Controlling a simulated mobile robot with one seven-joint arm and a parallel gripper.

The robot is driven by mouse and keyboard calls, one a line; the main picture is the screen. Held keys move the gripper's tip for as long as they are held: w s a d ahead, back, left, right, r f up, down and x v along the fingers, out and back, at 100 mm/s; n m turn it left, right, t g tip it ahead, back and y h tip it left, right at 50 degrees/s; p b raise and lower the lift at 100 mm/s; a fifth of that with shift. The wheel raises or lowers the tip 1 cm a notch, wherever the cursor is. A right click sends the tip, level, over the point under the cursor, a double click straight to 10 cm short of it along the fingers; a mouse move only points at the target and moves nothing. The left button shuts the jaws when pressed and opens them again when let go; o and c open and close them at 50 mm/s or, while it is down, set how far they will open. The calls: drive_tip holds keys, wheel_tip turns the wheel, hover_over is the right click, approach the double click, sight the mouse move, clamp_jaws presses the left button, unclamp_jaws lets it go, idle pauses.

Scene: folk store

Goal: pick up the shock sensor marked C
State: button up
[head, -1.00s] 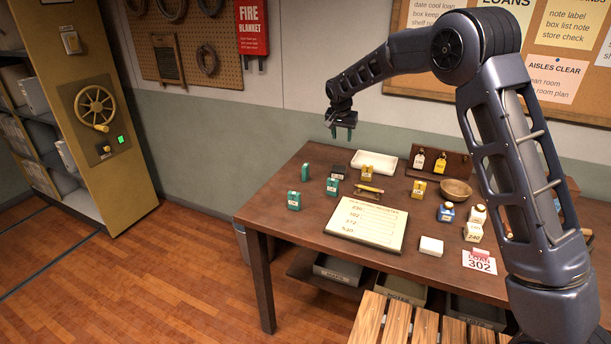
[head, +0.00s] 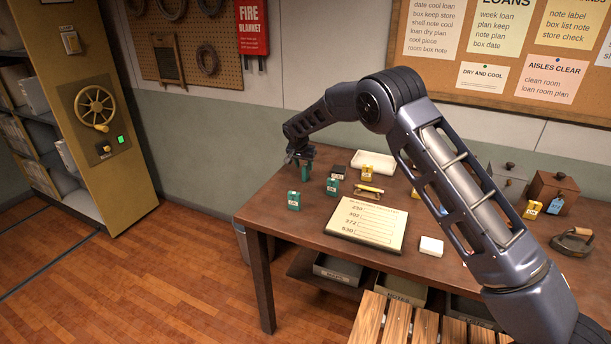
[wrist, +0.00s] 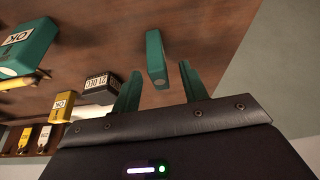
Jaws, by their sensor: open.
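Three teal block-shaped sensors are on the table. One (head: 305,174) is at the back left, directly under my gripper (head: 300,160). Another (head: 332,187) is right of it, and a third (head: 294,202) is nearer the front. In the wrist view, a narrow teal sensor (wrist: 156,60) shows ahead of and between the fingers of my open gripper (wrist: 161,72), with a gap on each side. A larger teal block (wrist: 27,45) with an OK label is at upper left. I cannot read a letter C on any of them.
A black block (wrist: 101,82) with a date label and a yellow OK block (wrist: 61,107) stand to one side. A white tray (head: 373,162), a register board (head: 366,226) and a white box (head: 431,246) are on the table.

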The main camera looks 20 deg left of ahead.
sight(306, 171)
drive_tip(key=shift+x, duration=2.85)
drive_tip(key=shift+d, duration=0.15)
clamp_jaws()
drive_tip(key=shift+r, duration=0.1)
